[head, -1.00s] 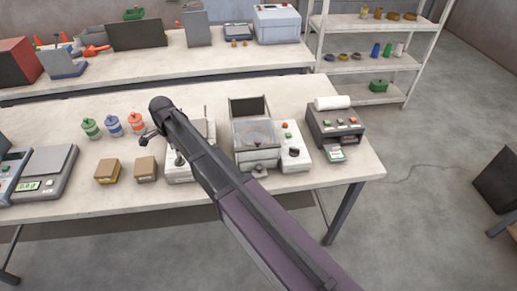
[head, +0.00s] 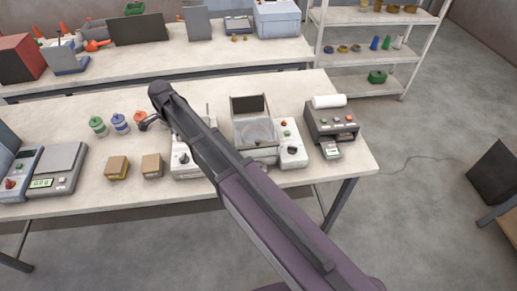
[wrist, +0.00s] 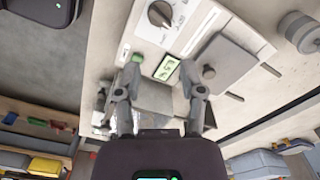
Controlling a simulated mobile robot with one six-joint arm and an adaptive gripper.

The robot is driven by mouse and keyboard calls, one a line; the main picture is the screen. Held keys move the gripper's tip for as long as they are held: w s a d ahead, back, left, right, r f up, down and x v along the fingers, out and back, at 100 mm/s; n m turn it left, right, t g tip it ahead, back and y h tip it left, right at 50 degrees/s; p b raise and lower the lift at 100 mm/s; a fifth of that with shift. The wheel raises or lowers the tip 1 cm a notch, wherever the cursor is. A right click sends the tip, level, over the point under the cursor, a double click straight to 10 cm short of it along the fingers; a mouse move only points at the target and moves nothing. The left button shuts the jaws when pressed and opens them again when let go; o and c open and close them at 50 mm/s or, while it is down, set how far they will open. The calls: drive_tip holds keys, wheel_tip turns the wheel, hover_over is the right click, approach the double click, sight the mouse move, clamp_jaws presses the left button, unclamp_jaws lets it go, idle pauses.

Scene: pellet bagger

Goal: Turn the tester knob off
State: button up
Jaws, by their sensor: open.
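A white machine (head: 188,165) stands on the front table, partly hidden behind my arm in the head view. The wrist view looks onto a white panel (wrist: 145,42) with a dark round knob (wrist: 160,14), a green button (wrist: 137,57) and a lit display (wrist: 166,67); this seems to be the tester. The knob's pale pointer lies diagonally in the picture. My gripper (wrist: 160,72) is open and empty, with its fingers on either side of the display and the knob beyond their tips. In the head view my gripper (head: 146,122) appears beside the orange-lidded jar (head: 139,117).
Right of the white machine are a lidded machine with its own knob (head: 292,150) and a dark printer (head: 332,121). To the left are two cardboard boxes (head: 117,167) and a scale (head: 58,168). Green and blue jars (head: 120,122) stand behind the boxes.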

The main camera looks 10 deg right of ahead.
drive_tip(key=s+d+f+n+b, duration=0.2)
drive_tip(key=d, duration=0.7)
drive_tip(key=s+d+f+n+b, duration=0.2)
drive_tip(key=s+d+n, duration=0.1)
drive_tip(key=d, duration=0.7)
drive_tip(key=s+d+f+n+b, duration=0.2)
drive_tip(key=d+n+b, duration=0.1)
drive_tip(key=d, duration=0.7)
drive_tip(key=shift+s+f, duration=0.25)
drive_tip(key=shift+s, duration=0.05)
drive_tip(key=w+a+r+p, duration=0.2)
drive_tip(key=a, duration=0.7)
drive_tip(key=w+a+r+p, duration=0.2)
drive_tip(key=a+r+p, duration=0.1)
drive_tip(key=a, duration=0.7)
drive_tip(key=w+a+r+n+p, duration=0.1)
drive_tip(key=w+a+r+p, duration=0.1)
drive_tip(key=a, duration=0.8)
drive_tip(key=shift+w+r, duration=0.15)
drive_tip(key=shift+w, duration=0.4)
drive_tip(key=shift+f, duration=0.2)
